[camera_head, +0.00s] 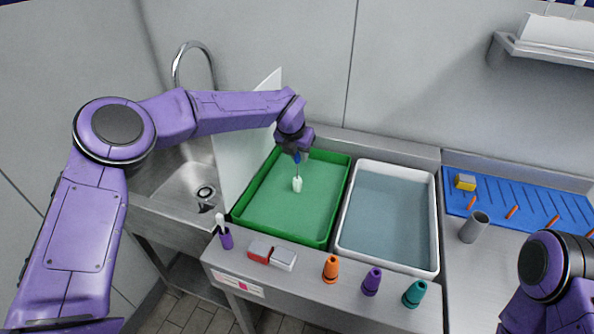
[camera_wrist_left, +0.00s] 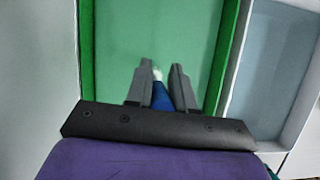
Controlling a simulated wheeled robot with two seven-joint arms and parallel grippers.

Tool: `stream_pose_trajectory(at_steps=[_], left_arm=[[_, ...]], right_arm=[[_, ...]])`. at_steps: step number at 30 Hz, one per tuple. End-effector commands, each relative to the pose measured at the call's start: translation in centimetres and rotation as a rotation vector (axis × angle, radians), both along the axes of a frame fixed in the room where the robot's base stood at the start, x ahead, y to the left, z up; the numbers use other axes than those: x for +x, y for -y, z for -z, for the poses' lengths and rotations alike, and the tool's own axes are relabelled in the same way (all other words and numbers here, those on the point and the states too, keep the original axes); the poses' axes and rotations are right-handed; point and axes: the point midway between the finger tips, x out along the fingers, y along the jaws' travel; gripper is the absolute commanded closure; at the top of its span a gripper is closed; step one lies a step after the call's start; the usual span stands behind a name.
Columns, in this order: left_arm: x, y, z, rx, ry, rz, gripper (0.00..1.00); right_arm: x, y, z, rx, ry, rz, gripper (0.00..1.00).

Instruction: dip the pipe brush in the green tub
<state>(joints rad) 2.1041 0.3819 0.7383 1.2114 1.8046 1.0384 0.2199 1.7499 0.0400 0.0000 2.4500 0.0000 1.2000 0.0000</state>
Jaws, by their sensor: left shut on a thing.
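The green tub (camera_head: 327,231) stands on the steel counter, and its inside looks green all over. My left gripper (camera_head: 297,153) is above the tub's far part, pointing down. It is shut on the blue handle of the pipe brush, whose white bristle head (camera_head: 297,184) hangs below over the tub. The whole head shows; I cannot tell whether it touches the liquid. In the left wrist view the blue handle (camera_wrist_left: 162,97) sits between the two fingers, with the white head beyond. My right gripper is out of view; only part of that arm shows at lower right.
A white tub (camera_head: 436,215) of bluish liquid stands right beside the green one. Along the front are a purple-handled brush (camera_head: 226,239), a red-and-white block (camera_head: 271,255) and orange (camera_head: 331,267), purple (camera_head: 371,282) and teal (camera_head: 414,293) cones. A grey cup (camera_head: 474,228) stands at right.

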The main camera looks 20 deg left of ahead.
Motion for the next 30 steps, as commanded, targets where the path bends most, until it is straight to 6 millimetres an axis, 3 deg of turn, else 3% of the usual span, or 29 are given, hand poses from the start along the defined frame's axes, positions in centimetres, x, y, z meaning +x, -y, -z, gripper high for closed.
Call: stream_pose_trajectory(at_steps=[21,30], left_arm=[[0.0,0.0,-7.2,0.0,0.0,-0.001,1.0],[0.0,0.0,-7.1,0.0,-0.001,-0.001,1.0]], right_arm=[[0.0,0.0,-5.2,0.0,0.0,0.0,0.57],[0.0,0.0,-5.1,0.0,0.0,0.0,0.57]])
